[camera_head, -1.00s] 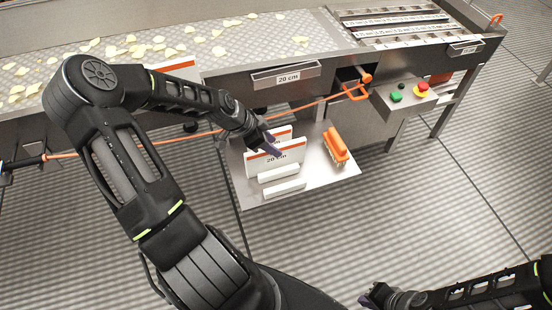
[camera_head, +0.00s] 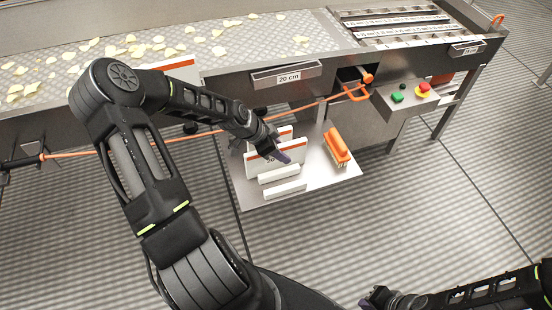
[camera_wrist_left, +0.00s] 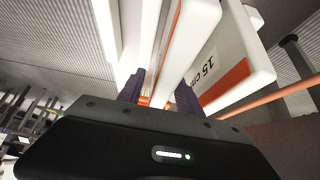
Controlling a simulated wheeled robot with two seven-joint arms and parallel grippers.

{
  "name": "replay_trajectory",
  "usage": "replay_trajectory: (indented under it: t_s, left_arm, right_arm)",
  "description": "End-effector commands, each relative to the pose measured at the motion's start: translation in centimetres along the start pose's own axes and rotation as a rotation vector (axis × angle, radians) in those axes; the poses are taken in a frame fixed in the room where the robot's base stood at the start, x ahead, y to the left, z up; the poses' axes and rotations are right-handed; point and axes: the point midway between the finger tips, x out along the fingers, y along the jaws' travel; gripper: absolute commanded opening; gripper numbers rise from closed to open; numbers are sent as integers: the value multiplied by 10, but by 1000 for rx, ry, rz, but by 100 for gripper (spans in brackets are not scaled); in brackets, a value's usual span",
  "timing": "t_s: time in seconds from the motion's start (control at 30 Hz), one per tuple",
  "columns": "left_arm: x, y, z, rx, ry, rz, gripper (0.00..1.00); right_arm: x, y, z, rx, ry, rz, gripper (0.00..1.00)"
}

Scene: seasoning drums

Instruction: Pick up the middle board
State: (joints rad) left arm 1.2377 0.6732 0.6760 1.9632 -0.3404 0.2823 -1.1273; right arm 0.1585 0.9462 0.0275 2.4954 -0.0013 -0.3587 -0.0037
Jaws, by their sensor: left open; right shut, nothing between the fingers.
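White boards with orange stripes stand upright on a metal shelf (camera_head: 325,180) below the machine. The board (camera_head: 258,164) my left gripper reaches has its label partly covered by the fingers; a rear board (camera_head: 285,131) stands behind it. My left gripper (camera_head: 281,150) is open over the boards. In the left wrist view its fingers (camera_wrist_left: 160,90) point at a white board edge (camera_wrist_left: 188,45), which appears to run between them; contact cannot be told. A board marked 15 cm (camera_wrist_left: 238,55) stands to the right there. My right gripper (camera_head: 378,297) is shut and empty at the bottom edge.
Two low white slotted blocks (camera_head: 285,190) sit at the shelf's front. An orange brush (camera_head: 336,146) lies on the shelf's right. An orange rod (camera_head: 310,105) runs just above the boards.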

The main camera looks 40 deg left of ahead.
Motion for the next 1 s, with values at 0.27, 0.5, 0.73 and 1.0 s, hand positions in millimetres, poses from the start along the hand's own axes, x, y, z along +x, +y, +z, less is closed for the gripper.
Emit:
replay_trajectory:
  t_s: [0.27,0.5,0.73,1.0]
  left_arm:
    - [0,0,0,0,0,1,42]
    - [0,0,0,0,0,1,30]
    - [0,0,0,0,0,1,12]
    - [0,0,0,0,0,1,0]
  right_arm:
    - [0,0,0,0,0,0,0]
    - [0,0,0,0,0,0,0]
    - [0,0,0,0,0,0,0]
    - [0,0,0,0,0,0,0]
